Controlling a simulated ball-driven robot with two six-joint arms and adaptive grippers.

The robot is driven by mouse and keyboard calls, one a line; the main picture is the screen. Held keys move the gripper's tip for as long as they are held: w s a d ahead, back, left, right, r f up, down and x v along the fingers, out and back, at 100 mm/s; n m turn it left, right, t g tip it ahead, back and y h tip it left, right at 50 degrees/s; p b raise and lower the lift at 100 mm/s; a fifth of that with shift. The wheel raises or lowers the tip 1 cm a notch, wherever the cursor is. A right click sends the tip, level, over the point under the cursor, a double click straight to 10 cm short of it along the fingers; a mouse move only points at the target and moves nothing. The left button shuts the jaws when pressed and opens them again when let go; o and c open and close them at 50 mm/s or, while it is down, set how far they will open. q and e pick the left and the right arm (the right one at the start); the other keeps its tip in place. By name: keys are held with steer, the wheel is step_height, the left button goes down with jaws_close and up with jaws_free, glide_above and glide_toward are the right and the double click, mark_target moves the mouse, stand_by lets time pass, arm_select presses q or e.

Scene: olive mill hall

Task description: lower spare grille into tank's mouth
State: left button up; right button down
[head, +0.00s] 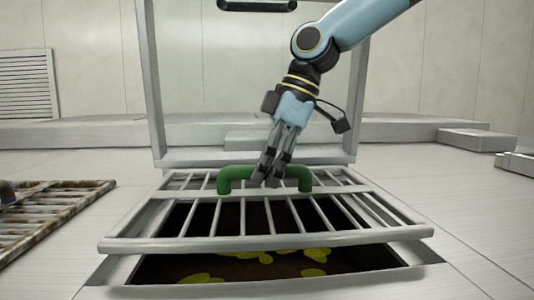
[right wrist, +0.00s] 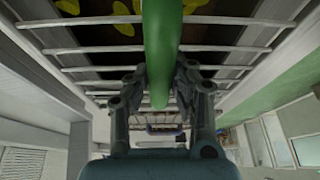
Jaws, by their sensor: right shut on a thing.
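The spare grille (head: 200,242) is a pale metal frame of bars with a green handle (head: 232,174) on top. My right gripper (head: 270,178) is shut on the green handle, coming down from above. The handle also shows between the fingers in the right wrist view (right wrist: 158,50). The grille is over the tank's mouth (head: 150,268), a dark rectangular opening in the floor with yellow patches inside. Its front edge appears raised above the opening's front rim; whether its back edge touches the rim I cannot tell. My left gripper is not in view.
A rusty, dirty grille (head: 50,212) lies on the floor at the left. A raised grey lid or frame (head: 155,90) stands upright behind the opening, close to my right arm. Pale floor (head: 470,205) is clear at the right, with low steps (head: 478,140) farther back.

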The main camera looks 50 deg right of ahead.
mark_target(268, 191)
steer(key=shift+f, duration=0.4)
steer(key=shift+w+f+b, duration=0.1)
steer(key=shift+f+b, duration=1.35)
steer(key=shift+f, duration=0.4)
steer(key=c, duration=1.1)
jaws_free()
steer(key=shift+f, duration=0.1)
steer(key=shift+d+r, duration=0.1)
steer(key=shift+r, duration=0.35)
steer(key=v, duration=1.1)
steer(key=shift+r, duration=0.1)
